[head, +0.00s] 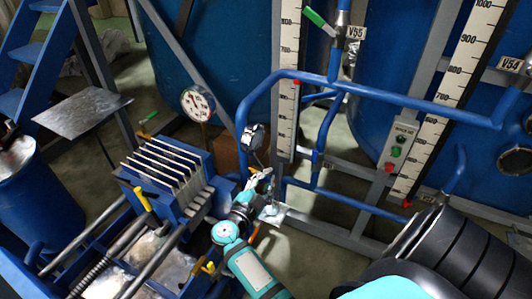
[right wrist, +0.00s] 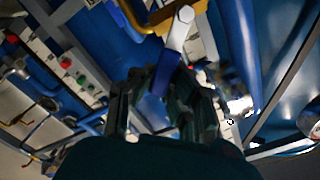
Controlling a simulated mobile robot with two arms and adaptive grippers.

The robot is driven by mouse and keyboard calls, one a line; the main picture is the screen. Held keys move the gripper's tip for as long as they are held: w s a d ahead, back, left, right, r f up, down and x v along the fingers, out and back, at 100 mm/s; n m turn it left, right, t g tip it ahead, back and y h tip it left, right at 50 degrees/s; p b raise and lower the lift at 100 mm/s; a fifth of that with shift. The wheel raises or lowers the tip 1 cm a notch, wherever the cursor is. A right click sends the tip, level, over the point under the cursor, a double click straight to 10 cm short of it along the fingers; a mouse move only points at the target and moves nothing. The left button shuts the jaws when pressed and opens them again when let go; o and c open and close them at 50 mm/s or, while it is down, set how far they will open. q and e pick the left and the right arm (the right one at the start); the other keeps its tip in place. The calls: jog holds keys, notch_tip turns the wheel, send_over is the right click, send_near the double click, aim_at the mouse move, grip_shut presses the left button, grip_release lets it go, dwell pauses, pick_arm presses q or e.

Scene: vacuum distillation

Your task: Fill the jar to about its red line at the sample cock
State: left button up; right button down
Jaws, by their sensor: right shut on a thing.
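My right gripper (head: 262,177) is beside the blue pipework, near the middle of the head view. The sample cock is not clearly recognisable; the gripper and wrist cover part of that spot. My left gripper is not in view.
A filter press with white plates (head: 168,165) stands just left of my gripper. A dial gauge (head: 197,103) is behind it. A blue pipe (head: 400,95) crosses in front of tall scales (head: 288,75). A button box (head: 398,147) stands right. A grey floor patch (head: 315,255) is clear.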

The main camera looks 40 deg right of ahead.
jog(key=c, duration=1.3)
grip_release()
jog(key=shift+a+f, duration=0.15)
jog(key=shift+a, duration=0.05)
jog(key=shift+o, duration=0.3)
jog(key=shift+d, duration=0.15)
jog(key=shift+r, duration=0.25)
